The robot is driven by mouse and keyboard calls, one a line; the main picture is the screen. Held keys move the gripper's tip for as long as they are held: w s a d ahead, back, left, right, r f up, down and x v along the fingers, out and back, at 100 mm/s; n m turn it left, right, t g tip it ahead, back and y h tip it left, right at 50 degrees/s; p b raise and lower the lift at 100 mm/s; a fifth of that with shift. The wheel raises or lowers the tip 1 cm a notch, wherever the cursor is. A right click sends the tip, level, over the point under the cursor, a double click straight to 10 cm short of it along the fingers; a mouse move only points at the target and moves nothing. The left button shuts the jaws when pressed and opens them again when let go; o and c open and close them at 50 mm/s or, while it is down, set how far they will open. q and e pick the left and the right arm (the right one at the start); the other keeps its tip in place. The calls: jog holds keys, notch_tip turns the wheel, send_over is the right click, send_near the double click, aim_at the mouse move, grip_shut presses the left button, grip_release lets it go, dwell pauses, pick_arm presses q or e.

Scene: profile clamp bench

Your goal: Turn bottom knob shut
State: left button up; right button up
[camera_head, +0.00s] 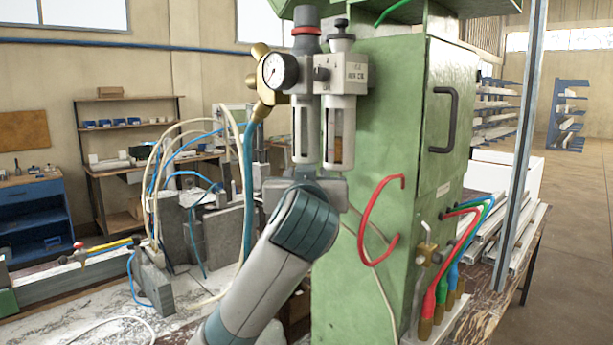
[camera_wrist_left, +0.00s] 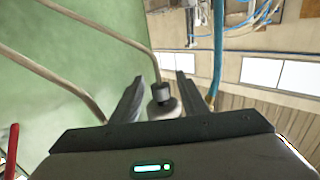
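The air service unit, with a round gauge (camera_head: 279,71) and two clear-windowed bowls (camera_head: 340,135), is fixed at the green cabinet's left side. My left arm rises from below to its gripper (camera_head: 308,186), directly under the bowls; the fingertips are hard to make out there. In the left wrist view, a small black knob (camera_wrist_left: 162,91) on a grey round body (camera_wrist_left: 164,108) sits between the two fingers of my left gripper (camera_wrist_left: 160,78). The fingers are apart, with gaps visible beside the knob. The bottom knob is hidden in the head view. My right gripper is not in view.
The green cabinet (camera_head: 385,120) stands close to the right of my arm. A red hose (camera_head: 366,222) loops from it beside the gripper. A blue hose (camera_head: 248,175) hangs left of the bowls. Coloured hoses (camera_head: 462,235) and a grey post (camera_head: 520,150) stand farther right.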

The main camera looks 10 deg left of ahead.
pick_arm(q)
jog(key=s+d+b, duration=0.3)
jog(key=s, duration=1.4)
jog(key=shift+d+b, duration=0.15)
jog(key=shift+b, duration=0.2)
jog(key=shift+s, duration=0.1)
